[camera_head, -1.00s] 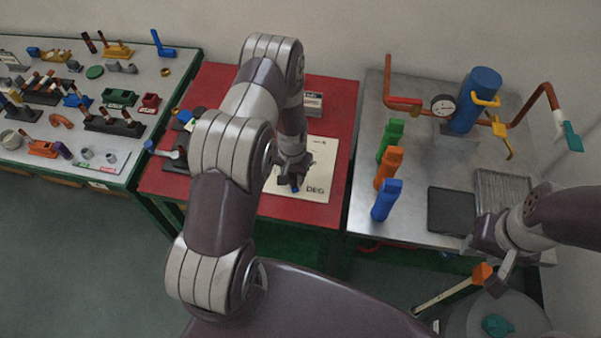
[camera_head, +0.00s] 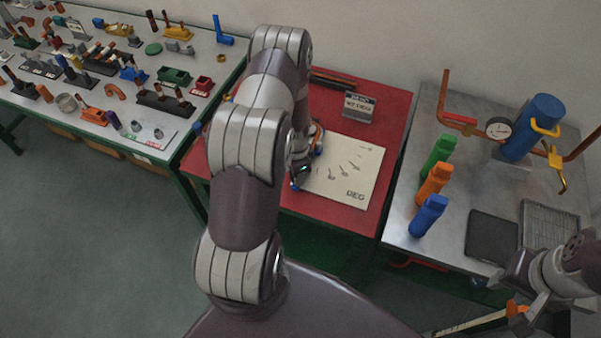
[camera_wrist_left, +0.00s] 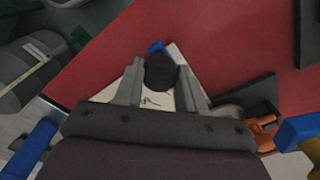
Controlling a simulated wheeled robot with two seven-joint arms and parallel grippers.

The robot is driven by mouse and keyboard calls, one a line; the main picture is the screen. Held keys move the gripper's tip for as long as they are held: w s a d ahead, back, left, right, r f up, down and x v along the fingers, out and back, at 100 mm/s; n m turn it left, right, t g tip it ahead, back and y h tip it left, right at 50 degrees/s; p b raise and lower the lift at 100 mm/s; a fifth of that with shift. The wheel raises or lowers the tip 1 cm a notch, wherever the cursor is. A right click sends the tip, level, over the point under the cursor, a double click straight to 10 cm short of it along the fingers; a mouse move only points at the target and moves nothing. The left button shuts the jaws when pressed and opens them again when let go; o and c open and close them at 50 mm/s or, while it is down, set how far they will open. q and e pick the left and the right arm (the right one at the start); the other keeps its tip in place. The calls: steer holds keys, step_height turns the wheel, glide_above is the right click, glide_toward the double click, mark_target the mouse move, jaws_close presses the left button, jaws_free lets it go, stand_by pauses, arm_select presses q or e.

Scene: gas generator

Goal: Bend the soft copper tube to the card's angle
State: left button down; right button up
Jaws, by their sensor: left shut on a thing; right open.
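The white card (camera_head: 352,188) marked DEG, with small dark marks, lies on the red bench. My left gripper (camera_head: 303,170) is low over its left edge. In the left wrist view this gripper (camera_wrist_left: 160,92) is shut on a black rounded handle (camera_wrist_left: 160,74), with a blue piece (camera_wrist_left: 155,47) beyond it. Orange-copper parts (camera_wrist_left: 262,128) show beside a dark piece at right in that view; I cannot tell whether they include the copper tube. My left arm hides much of the bench's left side. My right gripper (camera_head: 522,292) is open at the lower right.
The metal table (camera_head: 408,215) at right holds green, orange and blue upright pieces, a gauge and a blue cylinder. A crowded parts table (camera_head: 190,125) stands at left.

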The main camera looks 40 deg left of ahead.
stand_by(0.3)
arm_select(q)
steer(key=c, duration=0.7)
jaws_free()
steer(key=shift+o, duration=0.2)
step_height(320, 180, up, 13)
steer(key=b, duration=0.2)
steer(key=shift+f, duration=0.15)
